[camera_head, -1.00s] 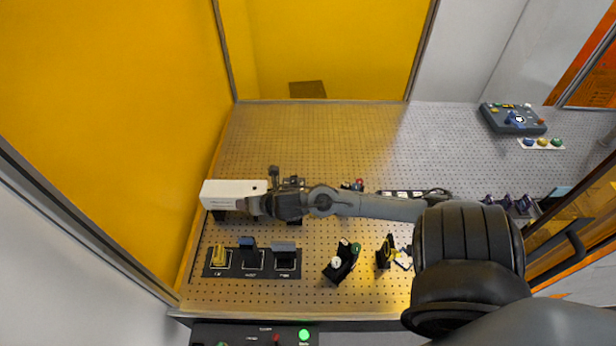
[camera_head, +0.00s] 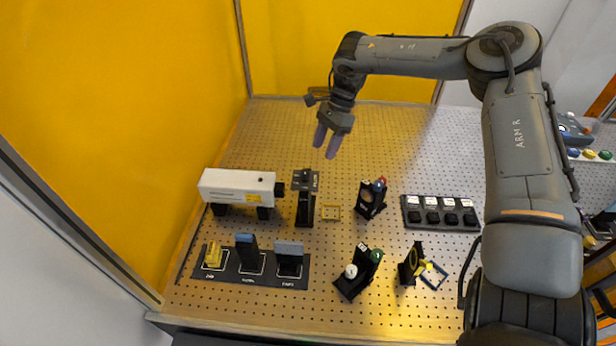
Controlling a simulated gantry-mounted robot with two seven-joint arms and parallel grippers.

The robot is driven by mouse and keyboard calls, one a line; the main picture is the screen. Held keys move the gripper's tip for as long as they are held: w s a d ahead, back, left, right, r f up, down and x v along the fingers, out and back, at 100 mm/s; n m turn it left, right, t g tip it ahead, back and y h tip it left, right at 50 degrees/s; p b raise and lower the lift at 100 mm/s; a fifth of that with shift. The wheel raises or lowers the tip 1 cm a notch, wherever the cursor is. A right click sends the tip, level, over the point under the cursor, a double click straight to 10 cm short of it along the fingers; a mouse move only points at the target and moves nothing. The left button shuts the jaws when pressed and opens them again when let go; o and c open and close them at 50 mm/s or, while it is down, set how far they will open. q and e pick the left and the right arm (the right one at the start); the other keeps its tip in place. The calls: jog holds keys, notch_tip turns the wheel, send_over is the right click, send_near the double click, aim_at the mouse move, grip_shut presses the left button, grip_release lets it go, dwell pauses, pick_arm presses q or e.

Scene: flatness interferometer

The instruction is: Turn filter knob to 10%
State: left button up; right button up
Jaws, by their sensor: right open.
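A black post-mounted unit (camera_head: 305,203) stands just right of the white laser box's front end. It has a flat, marked top plate (camera_head: 305,180) with a small dark knob-like part on it. I take this to be the filter, but its percent marks and setting are too small to read. My right gripper (camera_head: 325,143) hangs above and behind this unit, apart from it. My left gripper is not in view.
The white laser box (camera_head: 237,187) lies left of the unit. A black rack with three mounted parts (camera_head: 250,268) is in front. Black optic mounts (camera_head: 371,199) (camera_head: 357,272) (camera_head: 410,263) stand to the right, with a row of black blocks (camera_head: 440,213) beyond. The board's back is clear.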

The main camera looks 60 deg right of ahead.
aim_at(306, 171)
jog(key=shift+n, duration=0.9)
jog(key=w+a+f, duration=0.1)
jog(key=f, duration=0.1)
jog(key=w+a+f, duration=0.1)
jog(key=a+f, duration=0.1)
jog(key=w+a+f+b, duration=0.1)
jog(key=f, duration=0.1)
jog(key=shift+a+f, duration=0.2)
jog(key=shift+a, duration=0.15)
grip_shut()
